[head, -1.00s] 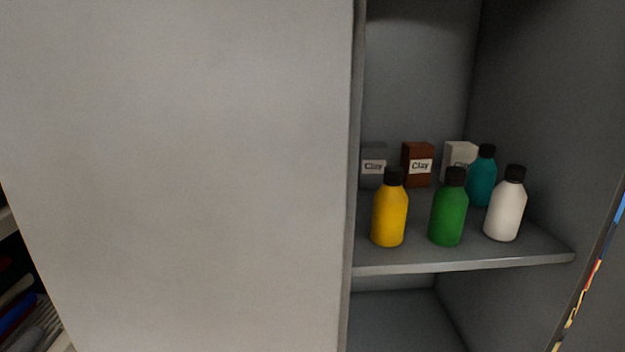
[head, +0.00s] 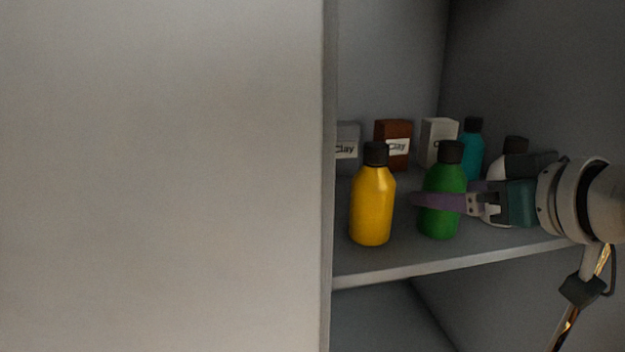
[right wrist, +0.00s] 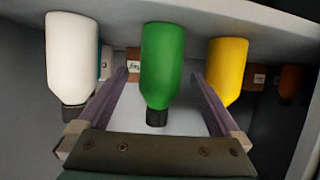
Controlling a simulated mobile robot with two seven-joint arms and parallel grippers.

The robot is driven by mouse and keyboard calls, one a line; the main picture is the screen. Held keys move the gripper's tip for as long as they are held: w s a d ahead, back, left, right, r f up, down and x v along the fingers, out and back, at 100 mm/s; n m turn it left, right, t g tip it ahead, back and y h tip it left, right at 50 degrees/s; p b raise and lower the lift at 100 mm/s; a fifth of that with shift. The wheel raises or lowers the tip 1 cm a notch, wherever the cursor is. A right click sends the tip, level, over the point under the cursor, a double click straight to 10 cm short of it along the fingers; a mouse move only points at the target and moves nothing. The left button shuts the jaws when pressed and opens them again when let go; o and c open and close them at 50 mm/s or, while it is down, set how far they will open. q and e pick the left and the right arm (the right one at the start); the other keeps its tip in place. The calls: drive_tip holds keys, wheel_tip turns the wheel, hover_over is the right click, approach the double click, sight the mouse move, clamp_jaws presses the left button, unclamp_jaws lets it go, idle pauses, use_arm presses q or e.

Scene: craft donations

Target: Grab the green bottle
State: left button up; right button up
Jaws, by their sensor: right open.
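The green bottle (head: 440,222) with a black cap stands upright on the cabinet shelf, between the yellow bottle and the white bottle. My right gripper (head: 440,197) reaches in from the right. One purple finger crosses in front of the green bottle in the head view. In the right wrist view, which looks upside down, the green bottle (right wrist: 162,65) shows between the two spread fingers of the gripper (right wrist: 162,88). The gripper is open and not closed on the bottle. My left gripper is not in view.
The yellow bottle (head: 372,210) stands close on the left. The white bottle (head: 497,177) is partly hidden behind my gripper. A teal bottle (head: 471,150) and several clay boxes, one brown (head: 393,135), stand behind. A closed panel (head: 160,180) fills the left.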

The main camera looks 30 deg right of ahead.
drive_tip(key=shift+f+p+x, duration=0.2)
drive_tip(key=shift+p+x, duration=0.95)
drive_tip(key=shift+x, duration=1.25)
drive_tip(key=shift+w+f, duration=0.25)
drive_tip(key=shift+w, duration=0.05)
drive_tip(key=shift+c, duration=0.2)
drive_tip(key=c, duration=0.8)
clamp_jaws()
drive_tip(key=shift+r, duration=0.1)
